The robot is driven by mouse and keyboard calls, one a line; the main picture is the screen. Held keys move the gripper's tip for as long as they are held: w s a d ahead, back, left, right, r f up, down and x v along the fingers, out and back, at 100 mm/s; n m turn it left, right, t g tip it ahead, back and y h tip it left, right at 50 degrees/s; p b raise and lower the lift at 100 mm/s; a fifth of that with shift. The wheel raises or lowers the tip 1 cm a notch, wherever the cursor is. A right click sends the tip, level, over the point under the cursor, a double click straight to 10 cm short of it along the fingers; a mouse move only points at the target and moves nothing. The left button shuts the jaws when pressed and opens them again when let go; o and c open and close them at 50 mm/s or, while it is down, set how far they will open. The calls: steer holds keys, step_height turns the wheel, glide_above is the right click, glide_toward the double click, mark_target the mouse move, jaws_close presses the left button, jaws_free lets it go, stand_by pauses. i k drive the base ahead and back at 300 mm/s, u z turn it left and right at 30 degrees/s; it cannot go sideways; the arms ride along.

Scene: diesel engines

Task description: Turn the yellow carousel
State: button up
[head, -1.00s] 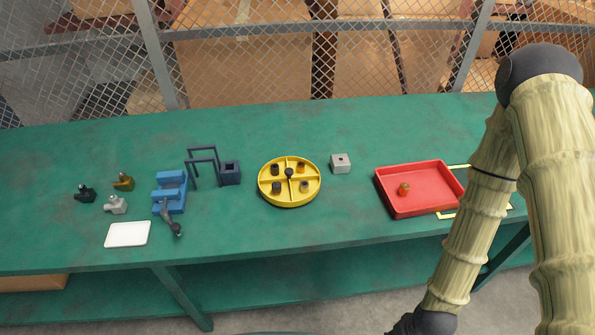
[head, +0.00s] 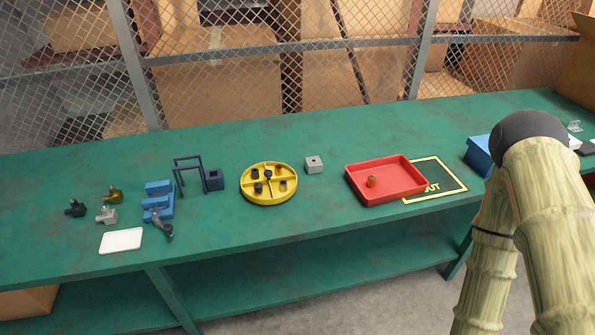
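The yellow carousel (head: 270,199) is a round, shallow tray on the green bench, split into sections by raised dividers. It has a dark knob (head: 267,175) at its centre. Small dark and brown cylindrical parts (head: 258,188) stand in its sections. My gripper is out of the picture. Only my arm shows at the right, well away from the carousel, and its lower end leaves the bottom edge.
Right of the carousel are a grey block (head: 314,165) and a red tray (head: 388,193) holding a brown part (head: 371,181). Left are a dark blue frame (head: 188,174), a blue fixture (head: 158,203), small fittings (head: 106,215) and a white plate (head: 121,241). A mesh fence stands behind the bench (head: 330,222).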

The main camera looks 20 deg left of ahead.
mark_target(270, 195)
steer(key=z, duration=0.25)
steer(key=i, duration=0.75)
steer(key=u, duration=1.15)
